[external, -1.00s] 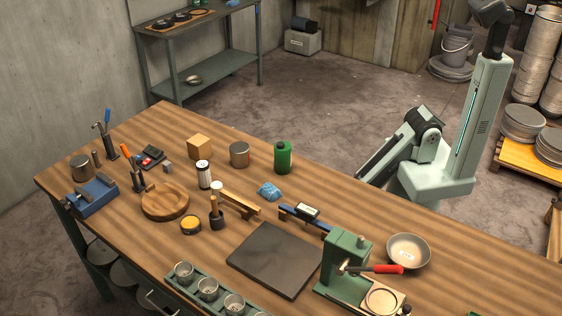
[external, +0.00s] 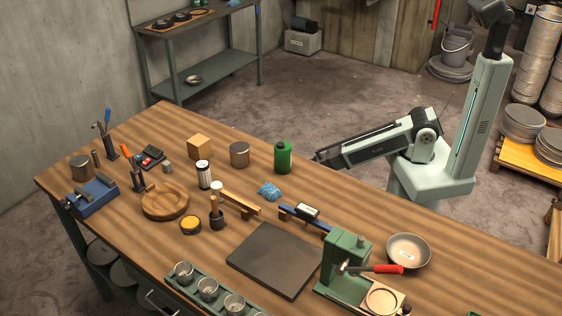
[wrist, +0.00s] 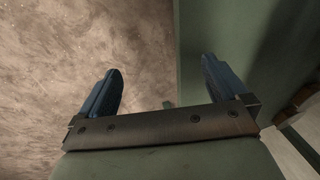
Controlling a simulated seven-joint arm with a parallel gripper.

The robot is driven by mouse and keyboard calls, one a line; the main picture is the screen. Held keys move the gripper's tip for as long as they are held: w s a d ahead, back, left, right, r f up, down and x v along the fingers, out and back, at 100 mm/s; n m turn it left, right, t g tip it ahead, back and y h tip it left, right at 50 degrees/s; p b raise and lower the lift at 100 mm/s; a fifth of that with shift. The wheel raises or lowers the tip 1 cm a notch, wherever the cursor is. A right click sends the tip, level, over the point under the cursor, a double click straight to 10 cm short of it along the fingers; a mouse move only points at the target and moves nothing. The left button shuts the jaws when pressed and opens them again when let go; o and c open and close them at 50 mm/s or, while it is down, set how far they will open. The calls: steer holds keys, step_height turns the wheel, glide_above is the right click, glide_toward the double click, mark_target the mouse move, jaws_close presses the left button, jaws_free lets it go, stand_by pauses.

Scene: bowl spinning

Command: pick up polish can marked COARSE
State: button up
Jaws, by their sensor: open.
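My gripper (wrist: 160,84) shows in the wrist view with its two blue fingers spread and nothing between them. In the external view my arm reaches left toward the far edge of the workbench, and the gripper's fingers are not clear there. I cannot read COARSE on anything. Possible cans on the bench are a white can with dark ends (external: 204,174), a low yellow tin with a dark side (external: 191,224), and a grey metal can (external: 239,154). My gripper is well to the right of all of these and touches none.
A green bottle (external: 283,158) stands near the far bench edge, closest to my arm. A blue cloth (external: 269,191), a wooden block (external: 199,147), a round wooden dish (external: 165,201) and a dark mat (external: 272,262) lie around. The wrist view shows floor and a green panel (wrist: 260,45).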

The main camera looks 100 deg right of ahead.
steer(key=w+d+r+m+t+h, duration=0.3)
steer(key=w+d+r+m+t, duration=0.25)
steer(key=w+d+r, duration=1.05)
steer(key=w+d+r+m+t+h, duration=0.15)
steer(key=d+r, duration=0.25)
steer(key=r, duration=0.7)
steer(key=w+d+r+m+t, duration=0.15)
steer(key=d+r, duration=0.25)
steer(key=r, duration=0.7)
steer(key=a+r+n+t+y, duration=0.1)
steer(key=a+r, duration=0.4)
steer(key=r, duration=0.5)
steer(key=a+r+n+t+y, duration=0.1)
steer(key=a+r+y, duration=0.1)
steer(key=a+r, duration=0.55)
steer(key=n+g, duration=0.9)
steer(key=n, duration=0.7)
glide_toward(240, 147)
steer(key=shift+m+y, duration=0.35)
steer(key=shift+d+x, duration=0.2)
steer(key=shift+x, duration=3)
steer(key=shift+d+x, duration=0.15)
steer(key=shift+x, duration=3.1)
